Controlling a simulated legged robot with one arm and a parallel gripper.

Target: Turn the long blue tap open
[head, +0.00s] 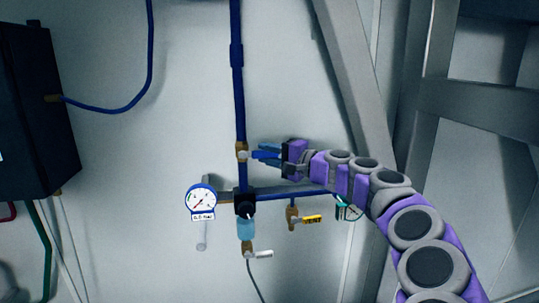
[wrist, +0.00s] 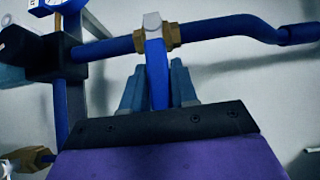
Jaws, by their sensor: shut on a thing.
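The long blue tap (head: 256,154) sits on a brass valve body (head: 242,152) on the vertical blue pipe. Its handle points right, straight across the pipe. My gripper (head: 267,154) reaches in from the right and is shut on the handle. In the wrist view the blue handle (wrist: 156,70) runs down from its pale pivot (wrist: 152,24) on the brass fitting. It passes between the two blue-grey fingers of my gripper (wrist: 157,85), one on each side. The fingers and gripper body hide the handle's far end.
Below the tap are a round gauge (head: 201,199), a dark regulator with a light blue bowl (head: 246,228), a yellow VENT tap (head: 312,219) and a white-handled tap (head: 262,254). A dark box (head: 36,110) hangs at left. Grey beams (head: 350,90) stand at right.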

